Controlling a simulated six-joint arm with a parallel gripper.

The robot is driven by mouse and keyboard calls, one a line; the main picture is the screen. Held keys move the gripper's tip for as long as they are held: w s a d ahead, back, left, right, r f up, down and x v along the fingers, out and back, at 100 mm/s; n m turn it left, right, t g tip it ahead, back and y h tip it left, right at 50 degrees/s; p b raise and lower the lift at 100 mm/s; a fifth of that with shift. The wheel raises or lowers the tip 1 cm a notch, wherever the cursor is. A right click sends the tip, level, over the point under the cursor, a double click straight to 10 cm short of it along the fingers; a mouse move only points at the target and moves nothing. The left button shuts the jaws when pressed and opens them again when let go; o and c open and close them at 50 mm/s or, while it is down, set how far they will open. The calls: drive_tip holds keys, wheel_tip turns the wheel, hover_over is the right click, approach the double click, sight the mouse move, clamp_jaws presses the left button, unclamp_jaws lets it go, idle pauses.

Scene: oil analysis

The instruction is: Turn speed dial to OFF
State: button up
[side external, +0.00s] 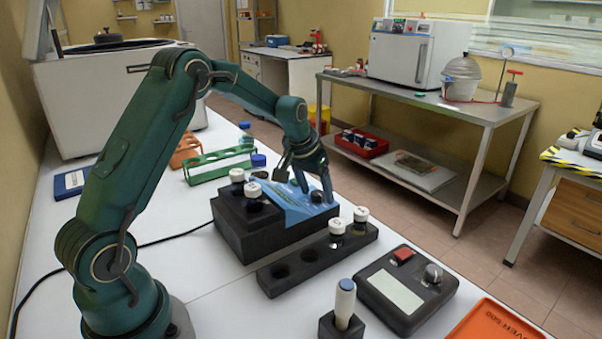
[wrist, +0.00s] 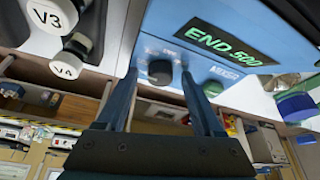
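A black round dial (wrist: 160,72) sits on the front panel of a blue and black machine (side external: 250,228), whose display (wrist: 226,42) reads "END 500" in the wrist view. In the side view the dial (side external: 316,196) shows at the machine's right end. My gripper (wrist: 160,76) is open, with one finger on each side of the dial. Gaps show between the fingers and the dial, so it is not gripped. Which way the dial points cannot be read. My gripper (side external: 307,186) is low over the blue panel in the side view.
White-capped vials (side external: 252,190) stand in the machine. A black rack (side external: 280,281) in front holds vials V3 (wrist: 46,15) and V4 (wrist: 66,70).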

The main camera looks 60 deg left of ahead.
clamp_jaws()
drive_tip(key=shift+n, duration=0.4)
drive_tip(key=n, duration=0.1)
drive_tip(key=n+y, duration=0.1)
drive_tip(key=n, duration=0.1)
drive_tip(key=shift+w+d+n+g+y, duration=0.1)
drive_tip(key=shift+d+n+g+y, duration=0.05)
drive_tip(key=shift+n+g+y, duration=0.2)
drive_tip(key=shift+w+n+g+y, duration=0.1)
drive_tip(key=shift+n+g+y, duration=0.25)
drive_tip(key=shift+n, duration=0.75)
drive_tip(key=shift+n+g+y, duration=0.1)
drive_tip(key=shift+n+g, duration=0.3)
drive_tip(key=shift+n, duration=0.65)
drive_tip(key=shift+o, duration=0.5)
unclamp_jaws()
drive_tip(key=shift+v, duration=2.6)
